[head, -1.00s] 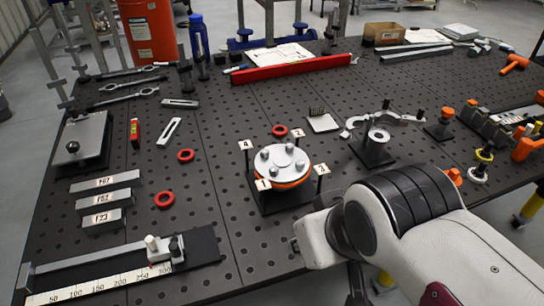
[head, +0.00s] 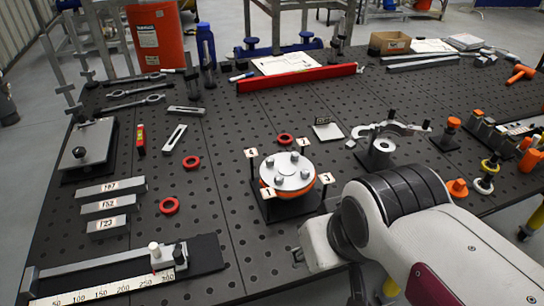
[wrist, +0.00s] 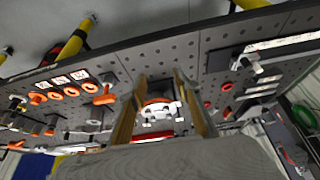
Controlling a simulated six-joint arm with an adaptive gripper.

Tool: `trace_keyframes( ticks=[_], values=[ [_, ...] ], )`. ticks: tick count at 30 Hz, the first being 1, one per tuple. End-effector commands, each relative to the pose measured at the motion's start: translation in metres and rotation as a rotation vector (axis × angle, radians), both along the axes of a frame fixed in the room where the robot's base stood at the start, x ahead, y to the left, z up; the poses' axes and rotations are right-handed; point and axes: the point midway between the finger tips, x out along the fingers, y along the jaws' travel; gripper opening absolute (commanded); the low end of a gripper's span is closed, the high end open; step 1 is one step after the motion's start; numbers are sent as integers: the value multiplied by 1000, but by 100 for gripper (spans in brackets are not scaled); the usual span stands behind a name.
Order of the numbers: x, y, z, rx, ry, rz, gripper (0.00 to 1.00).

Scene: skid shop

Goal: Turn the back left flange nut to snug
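The round flange (head: 287,172), a silvery disc with an orange edge beneath, sits on a dark stand on the table. Several nuts stand on its top, with numbered tags around it. The back left nut (head: 269,163) is near the tag marked 4; its tightness cannot be told. In the wrist view, the flange (wrist: 158,108) shows small between the two tan fingers of my gripper (wrist: 158,100). The fingers are apart with nothing held between them, and the flange lies beyond them. In the head view, my arm is right of and in front of the flange, and the fingers are hidden.
A clamp-like fixture (head: 381,146) stands right of the flange. Red rings (head: 169,205) and labelled grey blocks (head: 108,206) lie to the left. A long red bar (head: 297,77) lies behind. The perforated table (head: 225,175) is clear just left of the flange.

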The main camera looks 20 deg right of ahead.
Motion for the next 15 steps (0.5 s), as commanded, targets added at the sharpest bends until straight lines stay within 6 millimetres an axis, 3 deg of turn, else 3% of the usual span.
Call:
trace_keyframes(
  ticks=[15],
  values=[
    [62, -15, -7, 41, 130, -60, 32]
  ],
)
